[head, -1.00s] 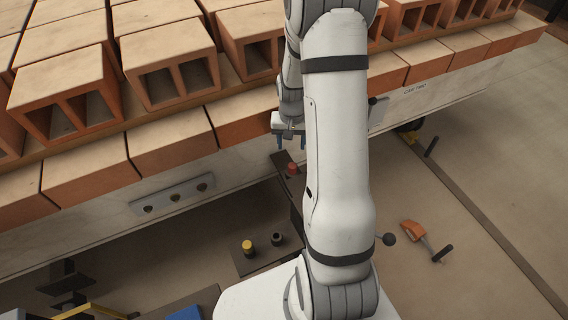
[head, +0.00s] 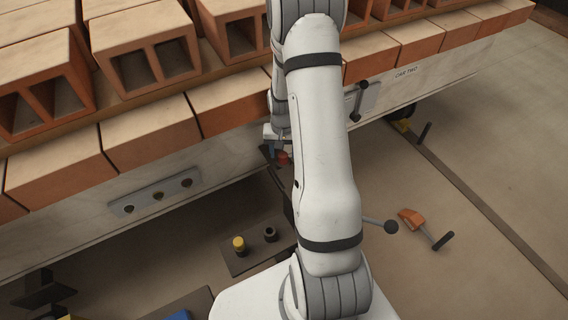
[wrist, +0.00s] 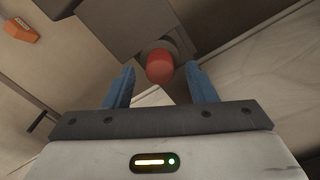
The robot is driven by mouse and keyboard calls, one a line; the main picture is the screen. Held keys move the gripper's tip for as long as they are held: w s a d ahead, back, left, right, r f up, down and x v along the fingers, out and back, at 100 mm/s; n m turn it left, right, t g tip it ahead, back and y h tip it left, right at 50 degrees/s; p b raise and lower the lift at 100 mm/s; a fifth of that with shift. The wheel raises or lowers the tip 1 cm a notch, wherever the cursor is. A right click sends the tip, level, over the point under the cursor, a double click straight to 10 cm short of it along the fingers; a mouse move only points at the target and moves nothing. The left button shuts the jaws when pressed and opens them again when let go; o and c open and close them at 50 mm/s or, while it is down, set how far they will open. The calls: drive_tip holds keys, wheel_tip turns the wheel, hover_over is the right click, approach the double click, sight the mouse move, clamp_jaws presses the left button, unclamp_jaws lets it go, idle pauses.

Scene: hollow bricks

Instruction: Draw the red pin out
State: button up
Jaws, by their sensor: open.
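The red pin (wrist: 160,66) shows its rounded red head in the wrist view, set in a dark grey bracket (wrist: 125,28). In the head view the red pin (head: 284,157) is a small red spot beside my arm, partly hidden. My gripper (wrist: 162,88) is open, with its two blue fingers on either side of the red head in the picture. I cannot tell whether the fingers are level with the head or short of it. Nothing is held between them. In the head view my gripper (head: 274,146) is small and partly covered by my arm.
A car loaded with hollow bricks (head: 150,60) runs along the back. A plate with a yellow knob (head: 239,244) and a dark peg (head: 270,234) stands low in front. The floor at right (head: 490,150) is mostly clear.

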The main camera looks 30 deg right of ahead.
wheel_tip(320, 180, down, 2)
drive_tip(key=shift+b, duration=0.4)
drive_tip(key=shift+c, duration=0.3)
drive_tip(key=shift+r, duration=0.1)
drive_tip(key=c, duration=0.9)
